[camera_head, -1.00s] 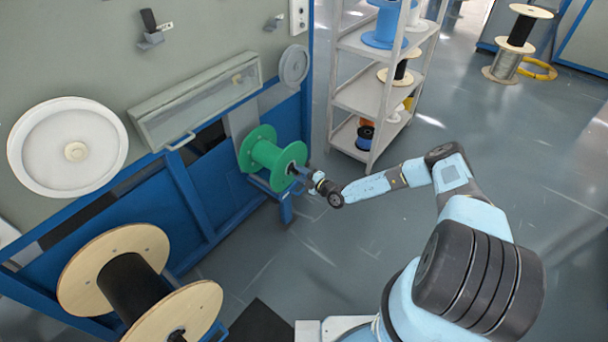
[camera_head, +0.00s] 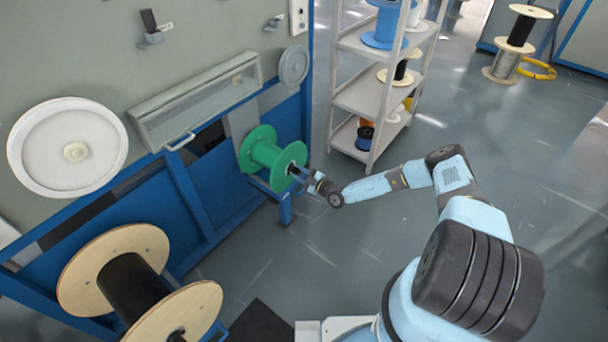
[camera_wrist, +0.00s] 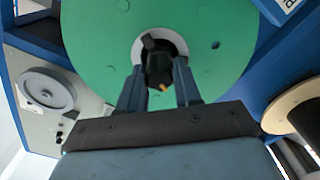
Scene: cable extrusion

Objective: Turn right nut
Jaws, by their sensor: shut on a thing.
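The green spool (camera_head: 272,157) sits on the blue machine frame, and its round face (camera_wrist: 215,75) fills the upper middle of the wrist view. The dark nut (camera_wrist: 158,62) is at the centre of that face, inside a pale ring. My gripper (camera_wrist: 160,75) has one finger on each side of the nut and is shut on it. In the head view my gripper (camera_head: 303,174) reaches the right side of the green spool from the right. The nut itself is mostly hidden there by the gripper.
A large wooden spool with black cable (camera_head: 145,292) stands at the lower left. A white wheel (camera_head: 100,150) and a small grey wheel (camera_head: 294,65) are on the machine panel. A grey shelf (camera_head: 362,98) with spools stands behind my arm.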

